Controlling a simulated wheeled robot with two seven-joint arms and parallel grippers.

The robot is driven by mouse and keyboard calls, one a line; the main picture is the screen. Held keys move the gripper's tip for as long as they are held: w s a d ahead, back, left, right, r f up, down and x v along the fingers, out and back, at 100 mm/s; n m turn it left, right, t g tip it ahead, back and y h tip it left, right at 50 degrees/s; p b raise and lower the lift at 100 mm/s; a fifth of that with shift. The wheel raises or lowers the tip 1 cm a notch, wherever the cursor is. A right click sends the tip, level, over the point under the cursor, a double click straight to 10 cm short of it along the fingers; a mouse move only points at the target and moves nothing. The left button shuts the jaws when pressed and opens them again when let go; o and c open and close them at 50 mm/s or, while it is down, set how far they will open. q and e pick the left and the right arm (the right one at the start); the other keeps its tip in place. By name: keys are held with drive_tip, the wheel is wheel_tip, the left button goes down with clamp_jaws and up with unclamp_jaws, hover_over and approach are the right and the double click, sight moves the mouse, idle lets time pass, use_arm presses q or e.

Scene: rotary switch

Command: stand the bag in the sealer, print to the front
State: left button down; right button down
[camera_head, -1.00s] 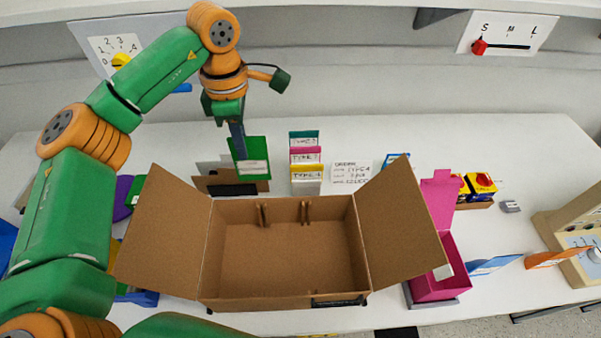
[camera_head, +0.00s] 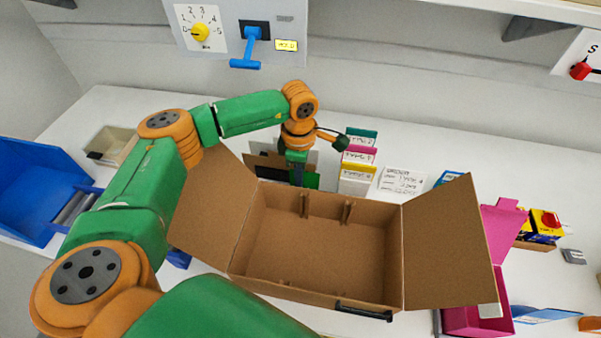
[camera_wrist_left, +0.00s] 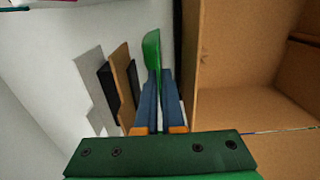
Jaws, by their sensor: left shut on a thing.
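My left gripper (camera_head: 297,174) is shut on a thin green bag (camera_head: 312,181). Only a small part of the bag shows in the head view, just behind the open carton's back edge. In the left wrist view the bag (camera_wrist_left: 152,48) stands edge-on between the blue fingers (camera_wrist_left: 158,98), so its print cannot be seen. Upright grey, brown and black panels, perhaps the sealer (camera_wrist_left: 122,72), stand close to the left of the fingers in the wrist view. I cannot tell whether the bag touches them. Their tops (camera_head: 264,160) show behind the carton flap. My right gripper is out of view.
An open cardboard carton (camera_head: 250,225) stands close in front of my left gripper, its flaps spread wide. File cards (camera_head: 357,160) stand right of the gripper. A pink box (camera_head: 480,318) is at right, a blue bin (camera_head: 30,190) at left. A dial panel (camera_head: 200,28) hangs behind.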

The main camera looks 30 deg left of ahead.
use_arm(q)
drive_tip(key=shift+f, duration=0.1)
drive_tip(key=c, duration=1)
unclamp_jaws()
drive_tip(key=shift+c, duration=0.2)
